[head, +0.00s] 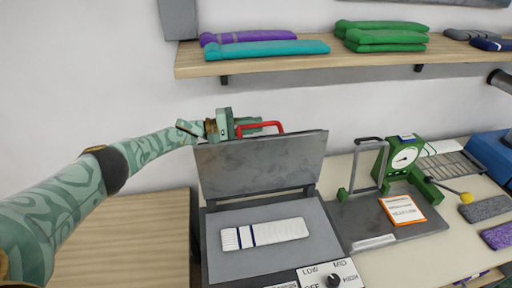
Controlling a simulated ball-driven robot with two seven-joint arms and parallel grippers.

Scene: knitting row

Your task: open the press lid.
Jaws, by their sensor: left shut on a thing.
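The press lid (262,166) is a grey metal plate. It stands raised and steeply tilted at the back of the press, hinged above the press bed (222,262). A red handle (262,126) sits on the lid's top edge. My left gripper (262,125) is at the handle, shut on it, with the arm reaching in from the left. A white knitted piece with dark blue stripes (280,230) lies flat on the bed. A control panel with a dial (333,281) is at the press's front right. My right gripper is not in view.
A shelf (300,63) with rolled knits hangs on the wall above the lid. A bare wooden surface (130,240) lies to the left.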

